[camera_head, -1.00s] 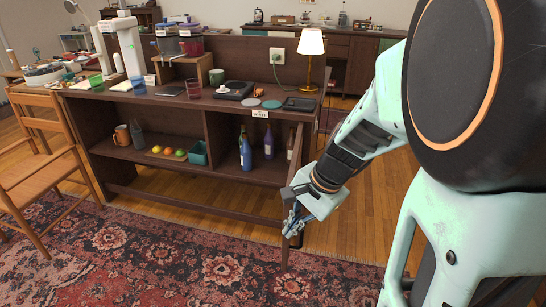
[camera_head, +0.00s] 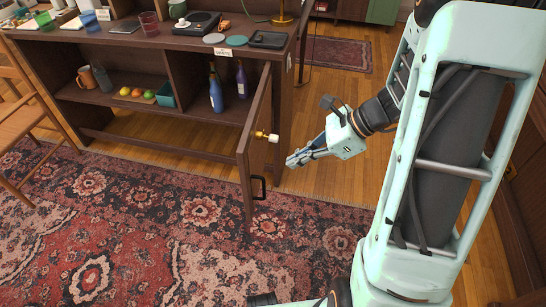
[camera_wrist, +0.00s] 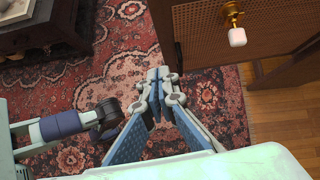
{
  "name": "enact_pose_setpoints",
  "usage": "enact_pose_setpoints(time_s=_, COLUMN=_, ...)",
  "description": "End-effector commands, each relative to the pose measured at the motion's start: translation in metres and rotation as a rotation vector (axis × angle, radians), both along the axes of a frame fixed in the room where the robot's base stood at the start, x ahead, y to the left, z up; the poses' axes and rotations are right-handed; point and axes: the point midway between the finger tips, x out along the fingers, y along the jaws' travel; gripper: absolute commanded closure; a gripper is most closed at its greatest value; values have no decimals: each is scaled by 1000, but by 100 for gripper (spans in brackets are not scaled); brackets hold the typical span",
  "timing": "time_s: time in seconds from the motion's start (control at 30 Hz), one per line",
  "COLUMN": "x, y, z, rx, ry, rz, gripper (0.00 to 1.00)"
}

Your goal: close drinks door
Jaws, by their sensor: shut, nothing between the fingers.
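The drinks door (camera_head: 256,130) is the open wooden door at the right end of the cabinet. It stands out toward me, well away from the cabinet front. In the wrist view, the fingertips (camera_wrist: 158,74) are together over the rug, with the door's woven panel (camera_wrist: 235,65) and knob (camera_wrist: 236,30) at upper right. Blue and purple bottles (camera_head: 216,90) stand in the compartment behind the door.
The cabinet top (camera_head: 170,38) holds cups, coasters and a dark tray (camera_head: 268,39). Fruit (camera_head: 135,93) and a teal box (camera_head: 166,95) sit on the left shelf. A wooden chair (camera_head: 25,105) stands at left. The patterned rug (camera_head: 170,220) is clear before the door.

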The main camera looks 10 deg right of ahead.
Motion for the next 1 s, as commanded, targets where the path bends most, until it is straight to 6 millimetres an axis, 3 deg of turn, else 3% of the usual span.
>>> enact_pose_setpoints(time_s=0.2, x=3, y=2, z=0, rx=50, ry=24, rz=-47, gripper=100)
enact_pose_setpoints(time_s=0.37, x=6, y=13, z=-12, rx=52, ry=26, rz=-47, gripper=100)
enact_pose_setpoints(time_s=0.77, x=20, y=69, z=-71, rx=50, ry=26, rz=-45, gripper=100)
enact_pose_setpoints(time_s=1.0, x=29, y=100, z=-70, rx=51, ry=22, rz=-46, gripper=100)
